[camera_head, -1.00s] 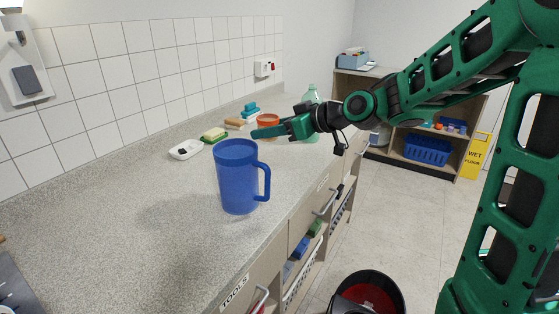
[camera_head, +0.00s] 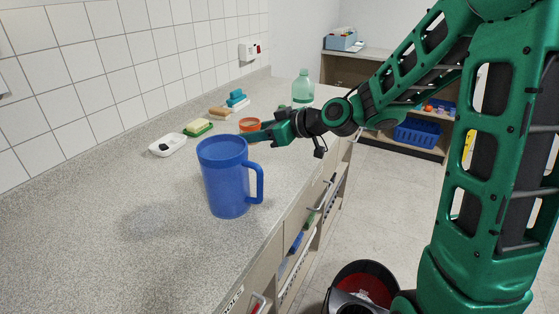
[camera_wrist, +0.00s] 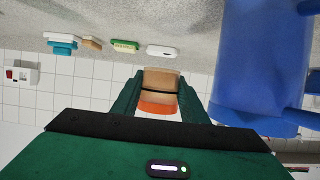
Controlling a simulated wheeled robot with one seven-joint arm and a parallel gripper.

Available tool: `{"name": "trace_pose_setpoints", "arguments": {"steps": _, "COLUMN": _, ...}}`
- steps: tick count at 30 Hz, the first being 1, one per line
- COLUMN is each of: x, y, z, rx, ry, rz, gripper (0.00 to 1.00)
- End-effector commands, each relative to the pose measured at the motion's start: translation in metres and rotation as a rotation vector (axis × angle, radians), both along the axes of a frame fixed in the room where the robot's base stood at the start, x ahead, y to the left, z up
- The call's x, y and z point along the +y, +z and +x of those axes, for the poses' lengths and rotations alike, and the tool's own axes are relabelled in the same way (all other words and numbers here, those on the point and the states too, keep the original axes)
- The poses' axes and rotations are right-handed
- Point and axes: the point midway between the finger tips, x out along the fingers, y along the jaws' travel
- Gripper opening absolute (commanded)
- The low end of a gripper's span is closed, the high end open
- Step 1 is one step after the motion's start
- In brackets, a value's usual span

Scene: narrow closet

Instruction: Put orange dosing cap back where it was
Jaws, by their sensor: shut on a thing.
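The orange dosing cap (camera_head: 249,125) shows just behind my gripper (camera_head: 246,135) in the head view. In the wrist view the cap (camera_wrist: 159,92) sits between the two green fingers of my gripper (camera_wrist: 160,86), with an orange rim and a tan side crossed by a dark line. The gripper is shut on it. It is above the counter, behind the blue jug's rim in the head view. Part of the cap is hidden by the fingers.
A tall blue jug (camera_head: 226,180) stands close to my gripper and fills the right of the wrist view. A white dish (camera_head: 168,145), a green-yellow sponge (camera_head: 198,127), a brush (camera_head: 220,112), blue blocks (camera_head: 237,98) and a green bottle (camera_head: 303,90) stand on the counter (camera_head: 110,225).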

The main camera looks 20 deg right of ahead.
Motion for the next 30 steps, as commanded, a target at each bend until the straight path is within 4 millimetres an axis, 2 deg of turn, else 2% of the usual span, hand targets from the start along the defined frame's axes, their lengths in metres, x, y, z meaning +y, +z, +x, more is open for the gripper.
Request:
{"name": "trace_pose_setpoints", "arguments": {"steps": 5, "x": -0.012, "y": -0.014, "z": 0.006, "rx": 0.002, "ry": -0.007, "rz": 0.0, "gripper": 0.17}}
{"name": "trace_pose_setpoints", "arguments": {"steps": 15, "x": -0.07, "y": -0.053, "z": 0.038, "rx": 0.003, "ry": -0.01, "rz": 0.002, "gripper": 0.17}}
{"name": "trace_pose_setpoints", "arguments": {"steps": 21, "x": -0.098, "y": -0.071, "z": 0.054, "rx": 0.0, "ry": -0.009, "rz": 0.001, "gripper": 0.17}}
{"name": "trace_pose_setpoints", "arguments": {"steps": 30, "x": -0.107, "y": -0.086, "z": 0.058, "rx": 0.002, "ry": -0.007, "rz": 0.002, "gripper": 0.17}}
